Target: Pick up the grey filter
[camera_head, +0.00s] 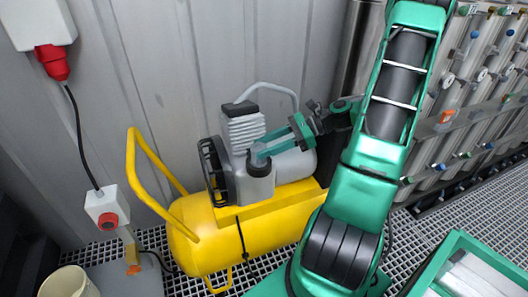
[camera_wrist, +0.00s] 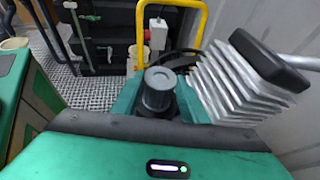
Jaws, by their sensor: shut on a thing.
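The grey filter (camera_wrist: 159,90) is a short cylinder with a lighter round top, seen from above at the middle of the wrist view. My gripper (camera_wrist: 158,102) has a green finger on each side of it and is shut on it. In the head view my gripper (camera_head: 262,153) reaches left from my arm to the front of the compressor (camera_head: 244,130), beside its finned cylinder. The filter's lower end is hidden in the wrist view, so I cannot tell whether it still touches the compressor.
The compressor's yellow tank (camera_head: 215,232) and yellow handle (camera_head: 132,172) are below and left of my gripper. The finned cylinder head (camera_wrist: 245,80) is close on the right in the wrist view. A corrugated wall (camera_head: 160,70) stands behind.

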